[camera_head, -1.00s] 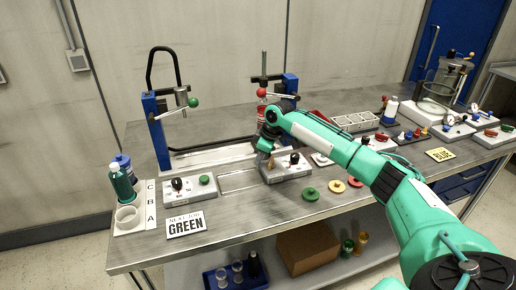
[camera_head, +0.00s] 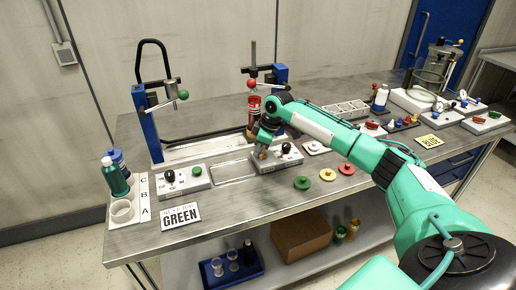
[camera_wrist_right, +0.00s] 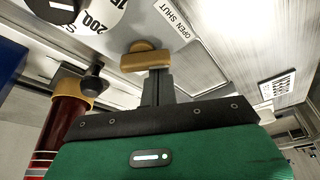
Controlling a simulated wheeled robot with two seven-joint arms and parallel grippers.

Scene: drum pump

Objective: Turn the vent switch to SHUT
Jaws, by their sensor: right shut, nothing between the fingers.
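The vent switch is an ochre knob (camera_wrist_right: 146,60) beside an OPEN SHUT label (camera_wrist_right: 176,20) in the right wrist view. The knob's bar lies crosswise there; I cannot tell exactly which word it points to. My right gripper (camera_wrist_right: 157,88) is shut and empty, its fingertips right at the knob's edge; contact is unclear. In the head view my right gripper (camera_head: 262,150) is low over the left end of a grey control box (camera_head: 277,163), partly hiding the switch. My left gripper is not in view.
A black knob (camera_head: 286,147) sits on the same box, and a white dial (camera_wrist_right: 85,18) is close to the switch. A red cylinder (camera_wrist_right: 62,130) stands near the gripper. Green, yellow and red discs (camera_head: 302,183) lie in front. Another control box (camera_head: 183,181) stands to the left.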

